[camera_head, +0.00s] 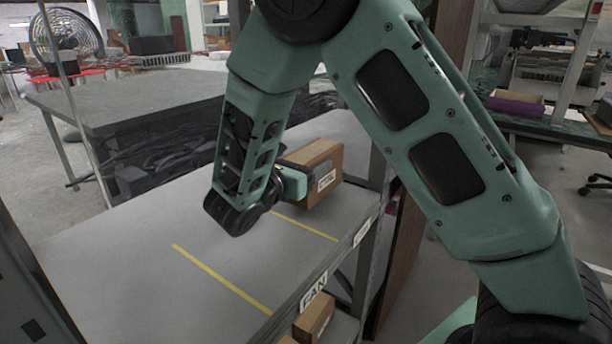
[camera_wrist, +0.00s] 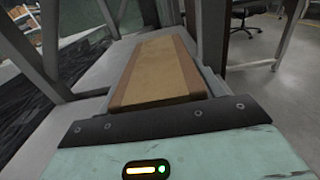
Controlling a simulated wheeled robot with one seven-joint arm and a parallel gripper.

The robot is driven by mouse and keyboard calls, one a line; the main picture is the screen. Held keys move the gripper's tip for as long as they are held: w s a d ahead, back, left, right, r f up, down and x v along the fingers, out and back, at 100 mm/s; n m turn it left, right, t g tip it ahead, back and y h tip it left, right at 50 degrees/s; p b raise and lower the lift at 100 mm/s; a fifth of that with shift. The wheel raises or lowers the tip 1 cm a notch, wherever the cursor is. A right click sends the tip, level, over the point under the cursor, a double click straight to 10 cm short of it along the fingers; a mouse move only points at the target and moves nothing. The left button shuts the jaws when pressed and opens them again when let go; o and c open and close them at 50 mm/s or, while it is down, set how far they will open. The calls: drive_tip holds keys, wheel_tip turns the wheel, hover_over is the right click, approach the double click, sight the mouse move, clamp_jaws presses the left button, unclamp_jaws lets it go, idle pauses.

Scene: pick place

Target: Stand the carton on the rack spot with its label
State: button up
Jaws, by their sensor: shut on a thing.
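My gripper (camera_head: 296,180) is shut on a brown carton (camera_head: 322,163) at the far right part of the grey rack shelf (camera_head: 150,262). The carton has a white printed label (camera_head: 327,180) on its side facing the shelf's front edge. It stands roughly upright; I cannot tell whether its base touches the shelf. In the wrist view the carton (camera_wrist: 158,68) stretches away from the gripper's dark edge, and the fingertips are not clear. Shelf-edge labels are a large one reading like "FAN" (camera_head: 313,291) and a smaller, unreadable one (camera_head: 362,232) nearer the carton.
Yellow lines (camera_head: 222,280) divide the shelf top, and the spot at the near left is bare. Small brown boxes (camera_head: 314,316) sit on a lower level. A rack post (camera_head: 376,170) rises close to the right of the carton. A grey table (camera_head: 130,98) stands behind.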

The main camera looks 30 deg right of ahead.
drive_tip(key=shift+f, duration=0.95)
drive_tip(key=shift+f, duration=0.15)
drive_tip(key=o, duration=1.4)
